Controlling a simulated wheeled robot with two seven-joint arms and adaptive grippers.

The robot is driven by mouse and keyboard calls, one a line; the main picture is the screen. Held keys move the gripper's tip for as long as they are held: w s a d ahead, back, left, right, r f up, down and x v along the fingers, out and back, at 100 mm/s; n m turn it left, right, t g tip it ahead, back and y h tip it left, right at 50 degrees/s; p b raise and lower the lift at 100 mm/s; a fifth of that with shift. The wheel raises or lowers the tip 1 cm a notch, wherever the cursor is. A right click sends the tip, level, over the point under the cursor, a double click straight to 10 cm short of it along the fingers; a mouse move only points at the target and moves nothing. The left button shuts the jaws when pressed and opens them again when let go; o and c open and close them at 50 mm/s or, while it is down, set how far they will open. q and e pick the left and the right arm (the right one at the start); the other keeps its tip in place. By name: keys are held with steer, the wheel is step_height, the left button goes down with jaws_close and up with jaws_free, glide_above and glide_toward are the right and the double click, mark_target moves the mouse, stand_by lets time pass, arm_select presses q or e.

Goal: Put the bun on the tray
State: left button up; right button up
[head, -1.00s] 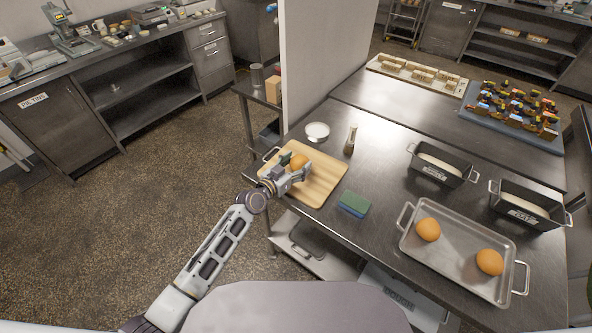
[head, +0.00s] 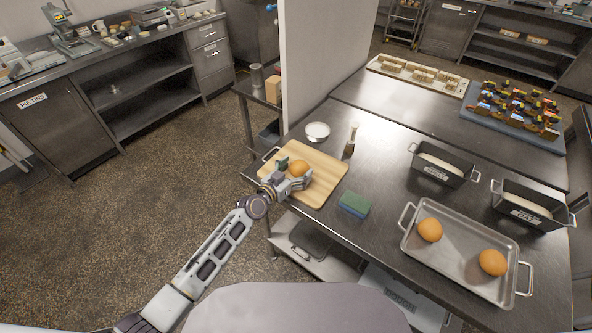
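The bun (head: 298,168) is round and orange-brown, at the wooden cutting board (head: 325,177) near the table's left end. My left gripper (head: 295,173) is at the bun, one finger on its left and one on its lower right. I cannot tell whether the fingers press on it, or whether it rests on the board. The metal tray (head: 459,252) lies at the table's right front and holds two similar buns, one at its left (head: 430,230) and one at its right (head: 492,262). My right gripper is not in view.
A green and blue sponge (head: 354,204) lies between board and tray. A white bowl (head: 317,131) and a small bottle-like item (head: 350,142) stand behind the board. Two dark loaf tins (head: 442,166) (head: 530,204) stand behind the tray. A partition wall (head: 322,60) rises behind the table's left end.

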mark_target(295, 170)
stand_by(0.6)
arm_select(q)
steer(key=shift+v, duration=2.45)
steer(key=v, duration=0.9)
steer(key=shift+r+b, duration=0.2)
steer(key=shift+b, duration=0.25)
steer(key=shift+w, duration=0.1)
